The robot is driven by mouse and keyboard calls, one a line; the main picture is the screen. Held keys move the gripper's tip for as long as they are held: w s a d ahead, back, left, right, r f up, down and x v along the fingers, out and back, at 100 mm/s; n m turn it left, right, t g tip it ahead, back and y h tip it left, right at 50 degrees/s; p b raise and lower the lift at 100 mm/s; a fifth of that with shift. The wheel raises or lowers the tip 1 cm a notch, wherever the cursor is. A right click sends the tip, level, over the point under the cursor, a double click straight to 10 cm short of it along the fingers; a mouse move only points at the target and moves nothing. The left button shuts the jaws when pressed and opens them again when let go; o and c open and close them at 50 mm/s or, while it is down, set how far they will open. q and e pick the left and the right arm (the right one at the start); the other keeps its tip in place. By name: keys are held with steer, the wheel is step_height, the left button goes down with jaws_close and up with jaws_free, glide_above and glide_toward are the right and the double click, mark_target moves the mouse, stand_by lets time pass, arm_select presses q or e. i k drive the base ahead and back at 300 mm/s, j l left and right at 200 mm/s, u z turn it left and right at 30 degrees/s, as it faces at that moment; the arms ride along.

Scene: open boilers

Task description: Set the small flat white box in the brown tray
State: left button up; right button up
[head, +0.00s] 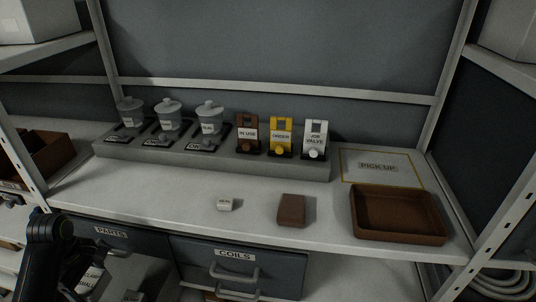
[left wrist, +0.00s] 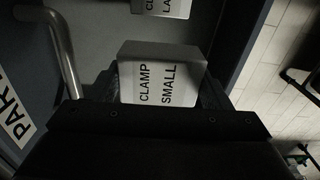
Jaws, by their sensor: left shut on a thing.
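A white box (left wrist: 160,82) labelled "CLAMP SMALL" is between the fingers of my left gripper (left wrist: 160,95), which is shut on it. In the head view the box (head: 92,281) shows at the lower left, in front of the cabinet and below the counter, partly hidden by my arm. The brown tray (head: 400,238) is on the right of the counter, near its front edge; it is open and looks empty. The box is far to the left of the tray and lower. My right gripper is not in view.
A second white box (left wrist: 162,7), its "CLAMP" label cut off, lies beyond the held one. The "PARTS" drawer front (head: 128,239) and its handle are close by. A small white block (head: 224,205) and a brown block (head: 291,210) stand on the counter left of the tray.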

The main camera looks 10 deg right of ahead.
mark_target(373, 216)
steer(key=k+l, duration=0.15)
steer(key=l, duration=0.2)
steer(key=k+l, duration=0.1)
steer(key=l, duration=0.3)
steer(key=k+l, duration=0.15)
steer(key=l, duration=0.2)
steer(key=k+l, duration=0.1)
steer(key=l, duration=0.25)
steer(key=k+l, duration=0.15)
steer(key=l, duration=0.2)
